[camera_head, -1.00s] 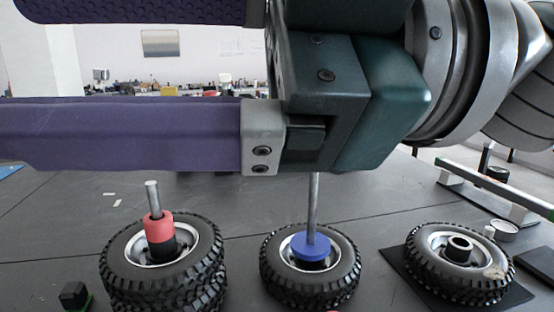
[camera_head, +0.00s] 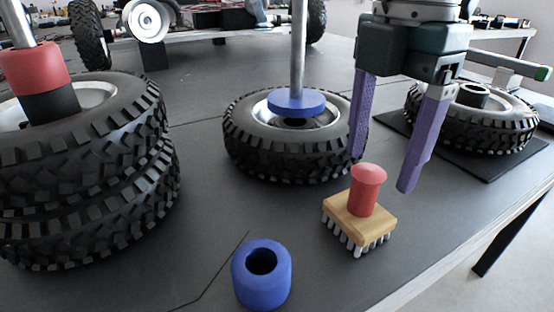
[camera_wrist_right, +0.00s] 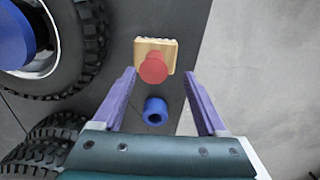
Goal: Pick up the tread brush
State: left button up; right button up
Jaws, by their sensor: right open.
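The tread brush (camera_head: 359,215) stands bristles down on the dark table, with a square wooden block and a red knob handle on top. It also shows in the right wrist view (camera_wrist_right: 155,58), a little beyond the fingertips. My right gripper (camera_head: 381,175) is open and empty, its purple fingers pointing down behind and above the brush in the head view. In the wrist view the fingers (camera_wrist_right: 160,78) are spread wide, with the red knob between their lines. The gripper is not touching the brush. My left gripper is not in view.
A blue hollow cylinder (camera_head: 262,274) stands left of the brush. A tire with a blue disc and metal rod (camera_head: 290,135) lies behind it. Stacked tires (camera_head: 90,170) stand at left, another tire (camera_head: 470,118) at right. The table's edge runs close at right.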

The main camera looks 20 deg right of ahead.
aim_at(369, 170)
jog(key=f, duration=0.4)
jog(key=f+b, duration=0.1)
jog(key=shift+w+a+f, duration=0.1)
jog(key=shift+w+f, duration=0.3)
grip_shut()
dwell(0.4)
